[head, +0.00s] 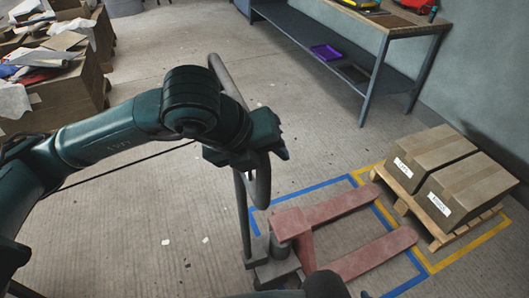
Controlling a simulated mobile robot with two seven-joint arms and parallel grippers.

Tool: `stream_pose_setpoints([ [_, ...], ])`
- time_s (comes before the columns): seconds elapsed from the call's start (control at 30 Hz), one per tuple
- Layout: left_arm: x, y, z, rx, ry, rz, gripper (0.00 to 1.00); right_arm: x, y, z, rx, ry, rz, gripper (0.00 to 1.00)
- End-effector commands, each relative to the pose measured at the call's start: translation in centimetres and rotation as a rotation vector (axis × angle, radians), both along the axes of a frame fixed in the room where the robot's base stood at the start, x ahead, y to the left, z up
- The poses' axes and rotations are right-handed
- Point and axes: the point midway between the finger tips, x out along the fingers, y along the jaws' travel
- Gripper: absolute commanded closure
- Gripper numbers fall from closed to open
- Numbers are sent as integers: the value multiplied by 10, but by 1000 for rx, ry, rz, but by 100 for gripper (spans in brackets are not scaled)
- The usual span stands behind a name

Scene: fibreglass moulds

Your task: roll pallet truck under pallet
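The pallet truck stands on the floor at lower centre, with two faded red forks (335,211) pointing right toward the pallet. Its grey upright handle (243,215) rises to a loop, partly hidden by my arm. The wooden pallet (408,203) lies at right and carries two cardboard boxes (468,188). The fork tips are close to the pallet's near side, apparently just outside it. My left gripper (272,146) is at the handle loop; its fingers are mostly hidden, so their grip cannot be told. My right gripper is not in view.
Blue tape (305,188) outlines the truck's area and yellow tape (472,249) the pallet's. A workbench (372,60) stands against the back wall. Cardboard boxes (62,93) are piled at upper left. The floor between is mostly clear.

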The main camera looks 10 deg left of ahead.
Motion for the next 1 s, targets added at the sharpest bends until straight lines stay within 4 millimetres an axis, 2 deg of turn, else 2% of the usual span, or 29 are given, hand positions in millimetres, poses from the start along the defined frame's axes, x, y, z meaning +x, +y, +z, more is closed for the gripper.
stream_pose_setpoints([
  [0.07,0,0,0,0,0,0,64,0,0,1,0,-1,0,64],
  [0.5,0,0,1,-1,0,0,100,1,-2,1,-7,-4,7,64],
  [1.0,0,0,1,-2,-1,1,100,3,-1,2,-6,-9,8,64],
])
